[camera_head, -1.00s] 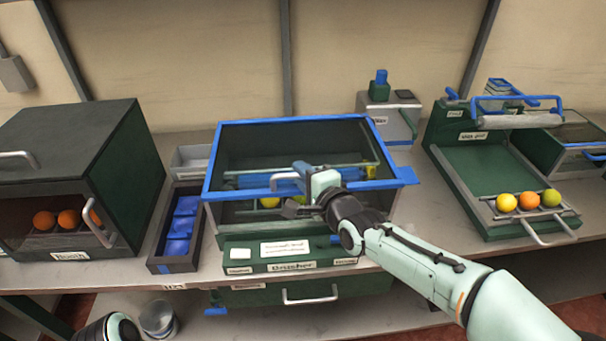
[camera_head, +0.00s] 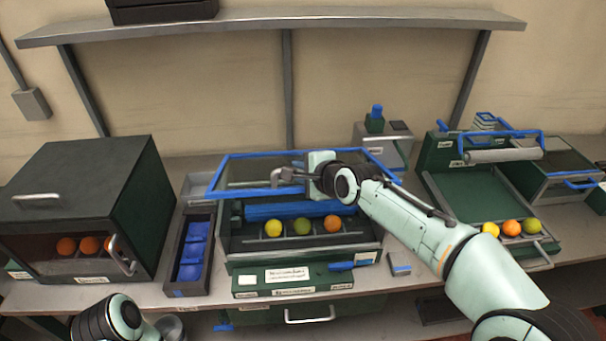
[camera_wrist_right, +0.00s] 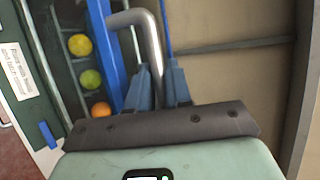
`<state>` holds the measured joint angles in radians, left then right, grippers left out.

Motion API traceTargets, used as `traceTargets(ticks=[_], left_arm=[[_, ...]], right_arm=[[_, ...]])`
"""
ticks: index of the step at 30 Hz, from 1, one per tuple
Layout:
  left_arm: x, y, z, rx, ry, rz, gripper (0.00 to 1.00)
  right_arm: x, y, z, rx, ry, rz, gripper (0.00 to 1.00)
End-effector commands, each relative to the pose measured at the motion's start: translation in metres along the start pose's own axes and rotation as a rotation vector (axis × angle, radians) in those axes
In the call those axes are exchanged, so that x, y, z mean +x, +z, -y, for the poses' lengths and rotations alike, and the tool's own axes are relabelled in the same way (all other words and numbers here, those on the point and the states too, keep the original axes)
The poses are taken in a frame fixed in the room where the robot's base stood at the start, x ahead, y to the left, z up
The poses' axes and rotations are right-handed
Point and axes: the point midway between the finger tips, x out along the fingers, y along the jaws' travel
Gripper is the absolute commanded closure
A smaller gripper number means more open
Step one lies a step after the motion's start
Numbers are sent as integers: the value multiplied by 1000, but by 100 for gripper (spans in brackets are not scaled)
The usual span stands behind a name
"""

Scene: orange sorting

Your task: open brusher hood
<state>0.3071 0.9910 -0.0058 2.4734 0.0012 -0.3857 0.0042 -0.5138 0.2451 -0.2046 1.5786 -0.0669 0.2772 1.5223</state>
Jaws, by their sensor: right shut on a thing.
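The brusher (camera_head: 375,240) stands in the middle of the bench. Its blue-framed clear hood (camera_head: 235,192) is raised, with its front edge lifted above the box. My right gripper (camera_head: 300,174) is at the hood's front edge, shut on the metal hood handle (camera_head: 282,174). In the right wrist view the bent handle (camera_wrist_right: 152,40) runs between the fingers (camera_wrist_right: 160,85). Below the hood, a yellow fruit (camera_head: 273,227), a green fruit (camera_head: 302,226) and an orange (camera_head: 332,223) lie in front of the blue roller (camera_head: 290,210). My left arm shows at the bottom left; its gripper is outside the view.
A dark green box (camera_head: 90,200) with oranges stands at the left. A narrow tray with blue compartments (camera_head: 193,247) is beside the brusher. At the right, a green tray unit (camera_head: 465,190) holds several fruits. A shelf (camera_head: 330,18) runs along the wall above.

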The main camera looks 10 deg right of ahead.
Motion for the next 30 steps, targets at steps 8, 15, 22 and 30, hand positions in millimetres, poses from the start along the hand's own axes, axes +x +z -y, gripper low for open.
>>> traceTargets(ticks=[8,15,22,30], left_arm=[[-37,-31,-24,14,14,-40,57],[-39,-33,-26,15,15,-42,57],[-39,-34,-26,15,15,-43,57],[-39,-34,-26,15,15,-43,57]], right_arm=[[0,1,55,3,0,0,100],[5,-1,75,4,6,0,100],[6,-2,82,4,5,-1,100],[6,-2,82,4,6,-1,100]])
